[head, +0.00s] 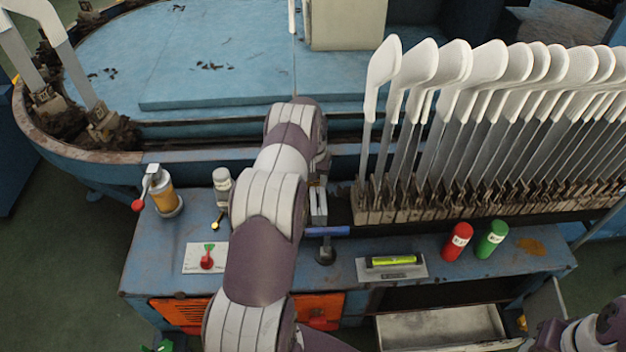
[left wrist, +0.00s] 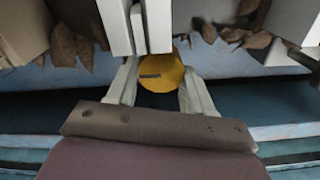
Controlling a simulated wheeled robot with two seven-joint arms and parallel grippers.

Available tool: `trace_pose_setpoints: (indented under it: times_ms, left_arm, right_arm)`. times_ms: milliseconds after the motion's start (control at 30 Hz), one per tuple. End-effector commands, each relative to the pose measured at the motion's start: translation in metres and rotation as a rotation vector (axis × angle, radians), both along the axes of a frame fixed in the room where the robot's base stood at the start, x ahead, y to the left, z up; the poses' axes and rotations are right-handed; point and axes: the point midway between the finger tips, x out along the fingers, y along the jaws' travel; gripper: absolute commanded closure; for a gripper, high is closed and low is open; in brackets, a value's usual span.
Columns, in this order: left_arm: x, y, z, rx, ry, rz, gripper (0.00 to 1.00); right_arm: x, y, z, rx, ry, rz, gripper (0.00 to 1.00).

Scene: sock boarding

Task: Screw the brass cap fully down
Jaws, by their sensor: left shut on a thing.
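The brass cap (left wrist: 160,72) shows in the left wrist view as a round yellow disc with a short dark mark on its face. My left gripper (left wrist: 161,88) has one pale finger on each side of the cap and is shut on it. Two pale upright bars stand close together just above the cap in that view. What lies under the cap is hidden, so I cannot tell how far down it sits. In the head view my left arm covers the middle of the scene, and I cannot make out the cap there. My right gripper is out of view.
A row of white-topped sock boards (head: 480,66) stands right of my left arm. The blue bench holds a red bottle (head: 458,241), a green bottle (head: 491,239), a blue-handled tool (head: 327,232) and a yellow-green level (head: 394,261). An open drawer (head: 440,326) juts out below.

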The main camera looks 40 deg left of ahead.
Motion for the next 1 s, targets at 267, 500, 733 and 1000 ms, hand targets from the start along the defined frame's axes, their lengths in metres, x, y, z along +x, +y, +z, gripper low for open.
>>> trace_pose_setpoints:
  times_ms: [267,500,733,1000]
  left_arm:
    - [0.001,0.0,0.001,0.001,-0.002,-0.019,0.79]
    - [0.001,0.0,0.001,0.001,-0.002,-0.018,0.79]
    - [0.0,0.0,0.0,0.0,-0.001,-0.017,0.23]
    - [0.001,0.0,0.02,0.001,-0.003,-0.016,0.23]
  right_arm:
    - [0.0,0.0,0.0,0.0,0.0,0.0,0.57]
    - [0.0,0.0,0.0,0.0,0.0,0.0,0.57]
    - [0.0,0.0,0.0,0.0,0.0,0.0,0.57]
    - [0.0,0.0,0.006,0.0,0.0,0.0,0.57]
